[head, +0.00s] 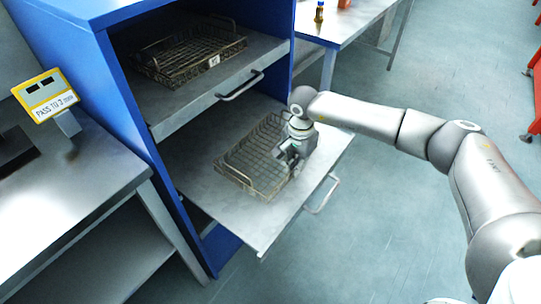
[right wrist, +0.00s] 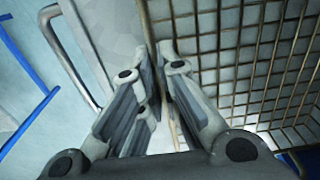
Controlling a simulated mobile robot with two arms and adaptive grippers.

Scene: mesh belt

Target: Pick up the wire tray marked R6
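A rectangular wire tray (head: 240,180) sits on the lower pulled-out shelf of the blue cabinet. No R6 mark can be read on it; my gripper covers part of its right side. My right gripper (head: 285,158) is at that right side. In the right wrist view, my right gripper (right wrist: 160,62) has its fingers close together on either side of the wall of the wire tray (right wrist: 240,45), with wire between them. A second wire tray (head: 185,55) is on the upper shelf, with a white tag (head: 214,61) too small to read. My left gripper is not in view.
The lower shelf (head: 245,230) and upper shelf (head: 170,110) have front handles. Blue cabinet sides (head: 125,90) stand close around the shelves. A metal bench (head: 60,215) with a yellow sign (head: 47,95) is at left. A table (head: 345,22) is behind.

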